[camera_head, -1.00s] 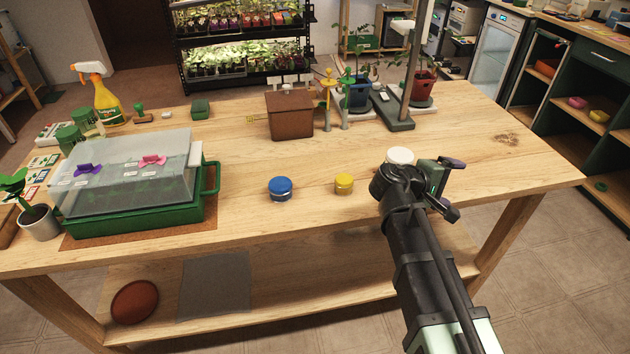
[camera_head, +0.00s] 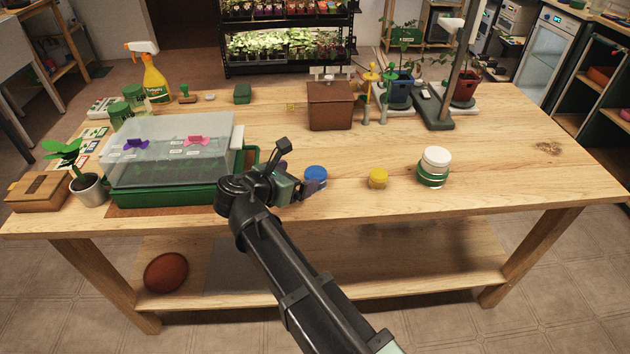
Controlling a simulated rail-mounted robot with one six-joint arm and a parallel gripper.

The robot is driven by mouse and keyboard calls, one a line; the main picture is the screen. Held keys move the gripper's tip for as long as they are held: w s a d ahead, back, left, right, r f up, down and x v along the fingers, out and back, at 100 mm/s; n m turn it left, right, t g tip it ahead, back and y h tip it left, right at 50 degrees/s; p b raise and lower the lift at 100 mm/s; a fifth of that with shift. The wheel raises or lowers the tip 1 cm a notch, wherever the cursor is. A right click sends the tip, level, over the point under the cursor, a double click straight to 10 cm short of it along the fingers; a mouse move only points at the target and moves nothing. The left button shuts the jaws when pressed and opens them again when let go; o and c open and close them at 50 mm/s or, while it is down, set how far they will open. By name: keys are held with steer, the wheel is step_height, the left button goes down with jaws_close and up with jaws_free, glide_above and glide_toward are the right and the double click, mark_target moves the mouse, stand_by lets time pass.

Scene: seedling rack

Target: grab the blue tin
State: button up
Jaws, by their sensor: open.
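The blue tin (camera_head: 317,173) stands upright on the wooden table, right of the green propagator tray. Its lower left part is covered by my gripper. My gripper (camera_head: 299,168) is open, close to the left side of the blue tin, with one finger reaching up behind and the other across the tin's near left side. I cannot tell whether a finger touches the tin.
A brown box (camera_head: 330,108) stands behind. The table between is clear.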

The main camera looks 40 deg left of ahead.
mark_target(316, 172)
steer(key=x, duration=0.2)
steer(key=shift+w+f, duration=0.2)
steer(key=shift+w, duration=0.05)
steer(key=b+x, duration=0.2)
steer(key=x, duration=0.3)
steer(key=shift+d+f+b, duration=0.15)
steer(key=shift+f+b, duration=0.05)
steer(key=shift+b, duration=0.2)
steer(key=shift+r, duration=0.1)
steer(key=c, duration=1)
steer(key=shift+c, duration=0.2)
steer(key=shift+r, duration=0.1)
step_height(316, 172, up, 20)
steer(key=p, duration=2)
steer(key=shift+p, duration=0.3)
